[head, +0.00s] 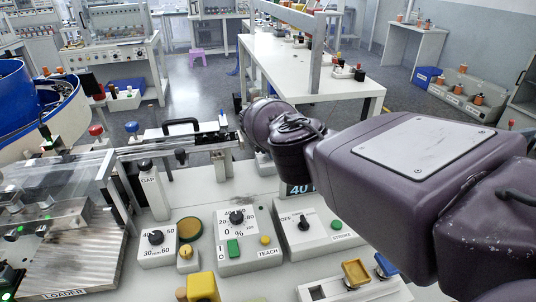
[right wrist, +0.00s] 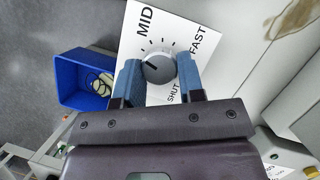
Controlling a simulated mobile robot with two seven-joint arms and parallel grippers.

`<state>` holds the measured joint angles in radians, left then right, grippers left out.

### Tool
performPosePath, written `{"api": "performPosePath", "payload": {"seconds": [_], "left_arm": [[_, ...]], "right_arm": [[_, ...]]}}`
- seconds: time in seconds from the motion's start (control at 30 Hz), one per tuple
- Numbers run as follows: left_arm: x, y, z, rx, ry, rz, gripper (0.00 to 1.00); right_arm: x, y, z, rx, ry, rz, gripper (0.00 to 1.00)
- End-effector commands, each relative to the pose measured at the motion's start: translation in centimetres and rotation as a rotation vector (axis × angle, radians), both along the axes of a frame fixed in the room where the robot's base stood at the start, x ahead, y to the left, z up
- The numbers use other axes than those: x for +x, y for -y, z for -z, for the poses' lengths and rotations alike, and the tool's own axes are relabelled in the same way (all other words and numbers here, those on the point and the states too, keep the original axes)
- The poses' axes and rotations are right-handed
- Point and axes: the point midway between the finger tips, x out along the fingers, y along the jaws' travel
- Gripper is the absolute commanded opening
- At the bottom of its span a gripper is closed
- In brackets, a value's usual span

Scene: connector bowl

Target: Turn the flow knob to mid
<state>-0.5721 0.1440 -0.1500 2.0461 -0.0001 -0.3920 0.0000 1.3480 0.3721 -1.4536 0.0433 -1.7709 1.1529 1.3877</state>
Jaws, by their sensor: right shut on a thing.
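The flow knob (right wrist: 159,69) is a dark grey ribbed dial on a white plate (right wrist: 180,25) marked MID, FAST and SHUT. In the right wrist view, MID is printed above and left of the knob, FAST to the upper right, and SHUT just below right. A short pale mark shows on the knob's left part; its exact aim is hard to tell. My right gripper (right wrist: 160,74) has its two blue fingers on either side of the knob, shut on it. In the head view my right arm hides the knob. My left gripper is not in view.
A blue bin (right wrist: 87,80) with a coiled cable stands left of the plate. In the head view, a bench below the arm carries a speed dial box (head: 237,217), another dial box (head: 157,238) and a selector box (head: 304,226). A blue-rimmed bowl (head: 62,110) stands at left.

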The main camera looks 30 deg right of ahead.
Motion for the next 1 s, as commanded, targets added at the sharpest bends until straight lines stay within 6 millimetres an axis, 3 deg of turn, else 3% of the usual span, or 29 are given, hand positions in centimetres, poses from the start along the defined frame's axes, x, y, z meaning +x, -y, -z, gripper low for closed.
{"api": "performPosePath", "payload": {"seconds": [0.13, 0.5, 1.0], "left_arm": [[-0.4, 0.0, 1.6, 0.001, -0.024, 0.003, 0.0], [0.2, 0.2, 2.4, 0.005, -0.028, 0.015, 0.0], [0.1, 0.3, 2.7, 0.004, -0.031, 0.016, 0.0]], "right_arm": [[0.1, -0.1, 0.8, -0.001, -0.008, 0.133, 0.12], [0.2, -0.1, 0.5, 0.0, -0.006, 0.387, 0.12], [0.3, -0.1, 0.2, 0.001, -0.002, 0.489, 0.12]]}}
